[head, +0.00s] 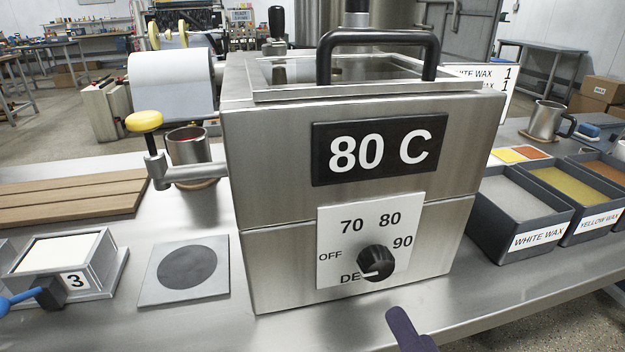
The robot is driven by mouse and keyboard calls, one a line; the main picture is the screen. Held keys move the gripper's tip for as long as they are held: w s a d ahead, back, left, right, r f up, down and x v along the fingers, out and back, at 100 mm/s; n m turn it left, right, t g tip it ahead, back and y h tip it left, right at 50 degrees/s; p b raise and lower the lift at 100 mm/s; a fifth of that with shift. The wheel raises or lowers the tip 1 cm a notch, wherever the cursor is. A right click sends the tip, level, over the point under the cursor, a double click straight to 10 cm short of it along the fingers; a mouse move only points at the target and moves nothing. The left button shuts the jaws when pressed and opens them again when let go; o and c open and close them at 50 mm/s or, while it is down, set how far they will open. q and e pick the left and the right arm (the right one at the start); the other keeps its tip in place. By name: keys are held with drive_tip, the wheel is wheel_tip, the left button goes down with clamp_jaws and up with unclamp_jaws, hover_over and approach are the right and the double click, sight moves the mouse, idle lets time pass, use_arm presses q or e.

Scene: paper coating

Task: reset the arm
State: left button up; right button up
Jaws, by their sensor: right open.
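My right gripper (410,332) shows only as a dark purple finger at the bottom edge, in front of the steel heater box. It is open, and nothing shows held by it; the rest is out of frame. The finger is below the black dial knob (376,262) and appears apart from it. The knob's white mark points to the lower left, near the letters "DE". The black display (370,149) above reads "80 C". My left gripper is not in view.
The steel heater box (270,160) with a black lid handle (378,38) fills the middle. Wax trays (518,212) stand right. A yellow-knobbed crank (144,122), a mug (188,148), a dark round pad (186,268) and a block marked 3 (75,282) are left.

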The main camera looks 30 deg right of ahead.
drive_tip(key=shift+w, duration=0.1)
idle(0.4)
drive_tip(key=w+a+r+n+g+y+p, duration=0.35)
drive_tip(key=a+n+g+y+p, duration=0.3)
drive_tip(key=n, duration=0.45)
drive_tip(key=s+d+r+n+g+h+p, duration=0.2)
drive_tip(key=s+d+r+n+g+p, duration=0.35)
drive_tip(key=s+r+g, duration=0.35)
wheel_tip(320, 180, up, 36)
drive_tip(key=s+t+p, duration=0.1)
drive_tip(key=p, duration=3.4)
drive_tip(key=shift+s+f+m+p, duration=0.15)
drive_tip(key=shift+f+m+p, duration=0.1)
drive_tip(key=shift+m+p, duration=0.1)
drive_tip(key=shift+d+t, duration=0.1)
drive_tip(key=shift+t, duration=0.15)
